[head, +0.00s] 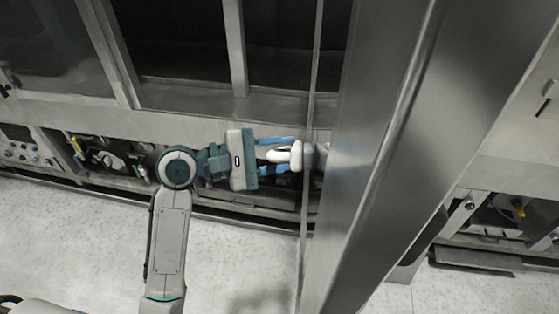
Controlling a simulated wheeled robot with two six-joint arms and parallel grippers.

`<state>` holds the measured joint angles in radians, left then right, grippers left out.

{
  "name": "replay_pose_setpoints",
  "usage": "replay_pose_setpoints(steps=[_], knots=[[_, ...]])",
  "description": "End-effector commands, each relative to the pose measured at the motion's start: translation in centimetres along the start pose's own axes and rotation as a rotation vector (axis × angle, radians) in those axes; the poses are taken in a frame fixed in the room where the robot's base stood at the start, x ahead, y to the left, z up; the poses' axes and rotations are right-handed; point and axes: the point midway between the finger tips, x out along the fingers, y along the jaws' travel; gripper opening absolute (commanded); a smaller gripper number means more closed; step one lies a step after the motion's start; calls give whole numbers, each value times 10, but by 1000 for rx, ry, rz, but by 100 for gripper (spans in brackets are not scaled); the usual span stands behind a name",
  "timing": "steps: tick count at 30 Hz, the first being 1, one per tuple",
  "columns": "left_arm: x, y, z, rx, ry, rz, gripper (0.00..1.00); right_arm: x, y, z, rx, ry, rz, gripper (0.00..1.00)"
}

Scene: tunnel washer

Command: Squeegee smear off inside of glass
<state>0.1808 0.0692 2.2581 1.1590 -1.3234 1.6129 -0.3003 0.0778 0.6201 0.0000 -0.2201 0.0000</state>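My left gripper (288,153) reaches in from the left at the middle of the head view, its two blue fingers pointing right. A white rounded handle, which looks like the squeegee (284,154), sits between the fingers, and they appear closed around it. Its grey end (308,156) lies at the thin, nearly edge-on line of the glass (313,90). I cannot tell whether it touches the glass. No smear can be made out. My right gripper is not in view.
A broad metal door frame or post (400,130) stands just right of the glass and hides much behind it. The washer's lower ledge and open machinery bays (115,160) run behind my arm.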

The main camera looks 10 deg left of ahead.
Motion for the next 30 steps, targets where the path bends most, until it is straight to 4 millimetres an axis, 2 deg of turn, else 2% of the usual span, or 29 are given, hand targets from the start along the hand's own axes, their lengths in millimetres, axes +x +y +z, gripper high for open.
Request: replay_pose_setpoints(steps=[8,21,30], knots=[[4,7,-8,1,-1,2,15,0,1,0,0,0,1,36],[17,28,-31,1,-1,2,15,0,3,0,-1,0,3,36],[16,36,-27,4,-1,2,15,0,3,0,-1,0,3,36]])
